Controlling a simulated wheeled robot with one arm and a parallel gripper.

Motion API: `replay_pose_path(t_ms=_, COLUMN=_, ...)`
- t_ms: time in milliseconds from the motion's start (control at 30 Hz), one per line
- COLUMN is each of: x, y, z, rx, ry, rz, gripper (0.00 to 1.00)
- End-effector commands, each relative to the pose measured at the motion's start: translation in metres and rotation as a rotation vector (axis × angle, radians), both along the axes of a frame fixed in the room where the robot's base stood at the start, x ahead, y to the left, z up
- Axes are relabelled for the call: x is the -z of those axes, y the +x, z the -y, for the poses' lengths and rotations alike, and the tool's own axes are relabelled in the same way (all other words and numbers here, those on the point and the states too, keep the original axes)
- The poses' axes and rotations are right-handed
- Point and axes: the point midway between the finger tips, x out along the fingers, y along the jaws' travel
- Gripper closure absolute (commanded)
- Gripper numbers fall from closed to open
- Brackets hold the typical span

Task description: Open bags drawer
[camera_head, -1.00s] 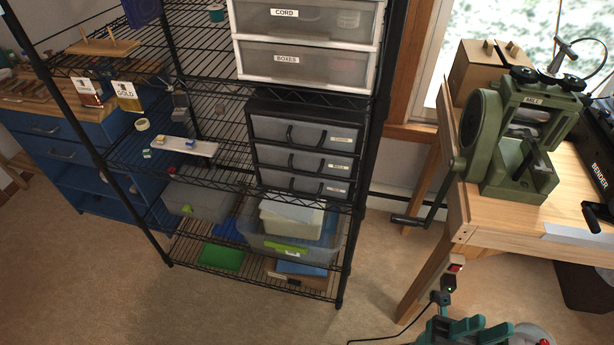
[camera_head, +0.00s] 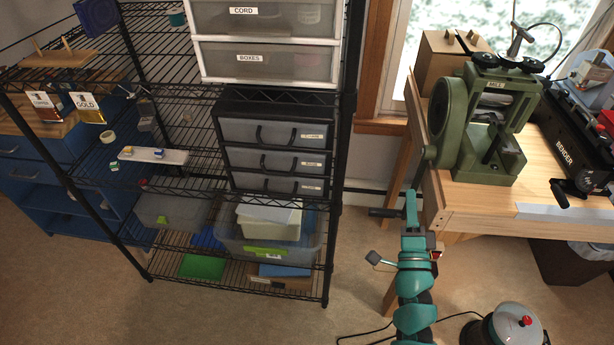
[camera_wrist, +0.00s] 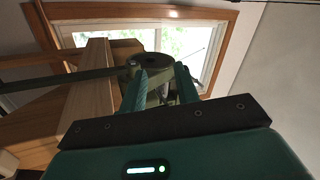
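A black drawer unit (camera_head: 222,150) stands on the middle shelf of the wire rack in the head view. Its top drawer (camera_head: 240,131), middle drawer (camera_head: 245,159) and bottom drawer (camera_head: 245,182) look shut. Each has a dark handle and a small label on its right, too small to read, so I cannot tell which one is bags. My gripper (camera_head: 410,204) is raised in front of the workbench, right of the drawers and apart from them. In the wrist view my gripper (camera_wrist: 163,85) has its two teal fingers apart, with nothing held between them.
White drawers labelled CORD (camera_head: 285,17) and BOXES (camera_head: 285,61) sit above. Clear bins (camera_head: 290,245) are on the lowest shelf. A wooden bench (camera_head: 470,205) with a green mill (camera_head: 485,125) stands right of the rack. Open carpet (camera_head: 220,320) lies in front of the rack.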

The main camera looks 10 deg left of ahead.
Motion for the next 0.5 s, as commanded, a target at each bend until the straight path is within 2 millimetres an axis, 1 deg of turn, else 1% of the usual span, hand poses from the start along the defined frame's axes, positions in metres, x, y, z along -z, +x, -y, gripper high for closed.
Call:
replay_pose_path(t_ms=33, x=0.0, y=-0.002, z=-0.022, rx=-0.097, ry=0.01, rz=-0.026, gripper=0.69)
replay_pose_path(t_ms=67, x=0.001, y=-0.004, z=-0.035, rx=-0.157, ry=0.016, rz=-0.043, gripper=0.69)
replay_pose_path(t_ms=100, x=0.003, y=-0.009, z=-0.054, rx=-0.238, ry=0.021, rz=-0.067, gripper=0.69)
replay_pose_path(t_ms=200, x=0.009, y=-0.024, z=-0.097, rx=-0.432, ry=0.021, rz=-0.128, gripper=0.69)
replay_pose_path(t_ms=300, x=0.021, y=-0.041, z=-0.132, rx=-0.591, ry=0.01, rz=-0.193, gripper=0.69)
replay_pose_path(t_ms=400, x=0.033, y=-0.056, z=-0.155, rx=-0.699, ry=-0.002, rz=-0.25, gripper=0.69)
replay_pose_path(t_ms=500, x=0.042, y=-0.064, z=-0.167, rx=-0.756, ry=-0.016, rz=-0.288, gripper=0.69)
